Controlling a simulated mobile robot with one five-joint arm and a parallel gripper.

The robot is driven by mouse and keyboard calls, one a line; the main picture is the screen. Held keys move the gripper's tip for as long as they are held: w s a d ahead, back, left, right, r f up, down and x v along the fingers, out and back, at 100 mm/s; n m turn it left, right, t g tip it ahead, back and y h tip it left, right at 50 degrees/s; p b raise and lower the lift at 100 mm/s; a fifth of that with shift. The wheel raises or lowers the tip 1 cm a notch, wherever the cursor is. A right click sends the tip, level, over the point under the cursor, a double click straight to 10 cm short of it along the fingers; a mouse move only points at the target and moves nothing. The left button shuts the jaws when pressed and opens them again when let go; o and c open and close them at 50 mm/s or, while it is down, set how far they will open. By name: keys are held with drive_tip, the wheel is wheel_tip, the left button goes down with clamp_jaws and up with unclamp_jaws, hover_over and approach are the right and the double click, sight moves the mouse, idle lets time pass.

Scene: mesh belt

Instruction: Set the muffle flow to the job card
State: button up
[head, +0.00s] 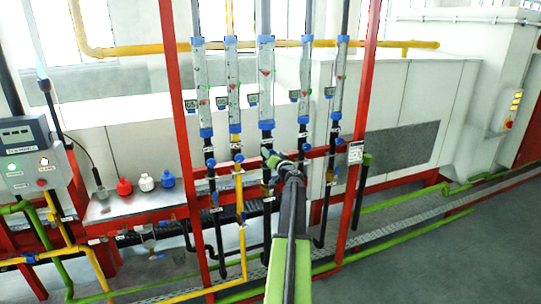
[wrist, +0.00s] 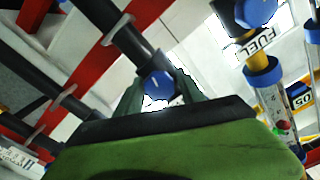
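Several clear flow tubes with blue end caps stand in a row on the red frame in the head view, including the middle tube (head: 266,85). My gripper (head: 272,160) is at the pipework just below this middle tube. In the wrist view a round blue knob (wrist: 159,85) with a white mark lies between my two fingertips (wrist: 160,92). I cannot tell whether the fingers press on it. A small white card (head: 355,153) hangs on the right red post; its print is too small to read. A label reading FUEL (wrist: 270,42) shows beside a neighbouring line.
A grey control box (head: 30,155) stands at the left. Red, white and blue bottles, such as the red one (head: 124,187), stand on a metal shelf (head: 110,208). Black, yellow and green pipes run close around my arm. The grey floor (head: 430,260) at the right is clear.

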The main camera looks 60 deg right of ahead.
drive_tip(key=shift+o, duration=1)
drive_tip(key=v, duration=1.7)
drive_tip(key=shift+s+a, duration=0.15)
drive_tip(key=shift+s, duration=0.05)
drive_tip(key=w+d+n, duration=0.1)
drive_tip(key=w+d, duration=0.2)
drive_tip(key=w, duration=0.1)
drive_tip(key=w+d+n, duration=0.2)
drive_tip(key=w+d, duration=0.1)
drive_tip(key=w, duration=0.2)
drive_tip(key=w+d+n, duration=0.1)
drive_tip(key=w+d, duration=0.3)
drive_tip(key=shift+w+n, duration=0.3)
drive_tip(key=shift+w, duration=0.05)
